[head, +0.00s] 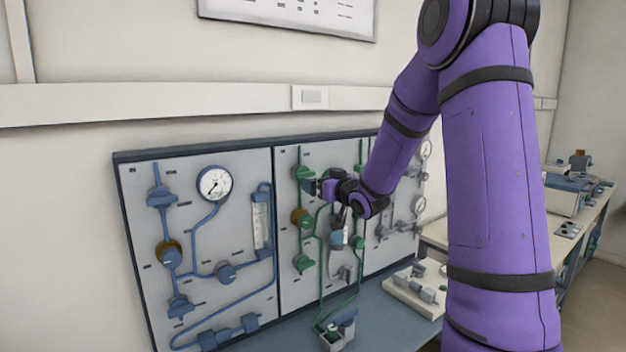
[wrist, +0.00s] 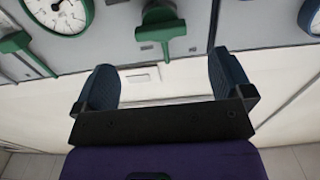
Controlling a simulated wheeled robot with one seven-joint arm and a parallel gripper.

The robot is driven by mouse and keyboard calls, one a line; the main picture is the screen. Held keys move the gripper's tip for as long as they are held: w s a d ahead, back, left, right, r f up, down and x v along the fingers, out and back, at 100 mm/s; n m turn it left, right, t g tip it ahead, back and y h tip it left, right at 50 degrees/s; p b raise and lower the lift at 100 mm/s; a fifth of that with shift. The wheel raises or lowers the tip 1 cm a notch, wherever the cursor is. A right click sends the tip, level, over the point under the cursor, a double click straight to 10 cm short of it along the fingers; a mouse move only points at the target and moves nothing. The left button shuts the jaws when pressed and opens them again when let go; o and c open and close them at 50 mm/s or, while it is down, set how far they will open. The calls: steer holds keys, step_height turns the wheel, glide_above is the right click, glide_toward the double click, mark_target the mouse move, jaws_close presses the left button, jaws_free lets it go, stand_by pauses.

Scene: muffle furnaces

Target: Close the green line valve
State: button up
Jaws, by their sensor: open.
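The green line runs over the middle panel (head: 289,203) in the head view. A green valve (head: 304,172) sits at its upper left, with my gripper (head: 319,187) close to its right side. In the wrist view a green T-shaped handle (wrist: 161,31) stands between and beyond the fingertips of my gripper (wrist: 162,72). The fingers are spread and empty, apart from the handle. Another green handle (wrist: 15,42) shows at the left of the wrist view. A lower green valve (head: 304,263) is on the same panel. My arm hides part of the panel's right side.
The left panel carries blue piping, a round gauge (head: 214,184) and blue valves (head: 161,197). A grey bench (head: 385,325) lies below, with a pale block of fittings (head: 416,290). A side bench (head: 437,232) stands at the right.

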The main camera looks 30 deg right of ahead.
steer(key=shift+s, duration=1.6)
steer(key=s+a+r+m+g+h, duration=0.1)
steer(key=s+a+r+g+h, duration=0.15)
steer(key=s+a, duration=0.2)
steer(key=s+a+r+g+h, duration=0.1)
steer(key=s+a+r+g, duration=0.25)
steer(key=s, duration=0.25)
steer(key=s+a+f+g+y, duration=0.1)
steer(key=s+a+g, duration=0.2)
steer(key=s, duration=0.8)
steer(key=s+a+f+g+y, duration=0.1)
steer(key=s+a+g+y, duration=0.1)
steer(key=s+a, duration=0.5)
steer(key=s+g, duration=0.1)
steer(key=s, duration=0.4)
steer(key=shift+s+a+f+g, duration=0.15)
steer(key=shift+s+a+g, duration=0.1)
steer(key=shift+a+g, duration=0.15)
